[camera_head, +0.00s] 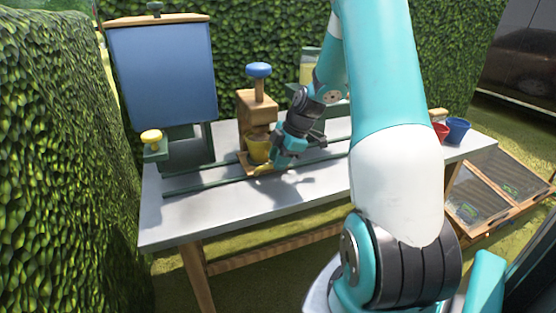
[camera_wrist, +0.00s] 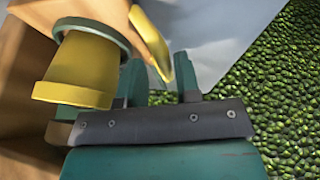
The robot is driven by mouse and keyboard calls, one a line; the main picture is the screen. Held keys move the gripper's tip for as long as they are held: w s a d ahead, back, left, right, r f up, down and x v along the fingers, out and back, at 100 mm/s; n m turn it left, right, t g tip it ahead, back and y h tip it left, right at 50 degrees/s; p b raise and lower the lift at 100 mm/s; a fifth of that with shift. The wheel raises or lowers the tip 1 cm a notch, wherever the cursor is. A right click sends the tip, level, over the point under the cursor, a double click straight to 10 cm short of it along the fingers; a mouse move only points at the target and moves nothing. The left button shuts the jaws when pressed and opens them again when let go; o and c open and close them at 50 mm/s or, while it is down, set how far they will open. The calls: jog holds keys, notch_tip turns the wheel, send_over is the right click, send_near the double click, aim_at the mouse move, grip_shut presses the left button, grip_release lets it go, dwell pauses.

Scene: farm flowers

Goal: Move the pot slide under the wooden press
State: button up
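The wooden press (camera_head: 257,106) with a blue knob (camera_head: 258,70) stands at the back of the table. A yellow pot (camera_head: 259,148) shows below the press's wooden head, in a green ring of the slide in the wrist view (camera_wrist: 82,68). A yellow handle (camera_wrist: 150,42) sticks out beside the pot. My gripper (camera_head: 284,163) is right of the pot, low over the table. Whether the pot is exactly centred under the press is unclear.
Green rails (camera_head: 215,183) run along the grey table (camera_head: 190,213). A blue hopper panel (camera_head: 163,72) and a yellow knob (camera_head: 151,136) stand left. Red (camera_head: 440,131) and blue (camera_head: 457,130) pots stand at the right end. The table's front is clear. Hedges border the left and back.

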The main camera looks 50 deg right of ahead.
jog(key=shift+o, duration=0.5)
jog(key=shift+s, duration=0.1)
jog(key=v, duration=1.7)
jog(key=shift+r+p, duration=0.2)
jog(key=shift+p, duration=0.25)
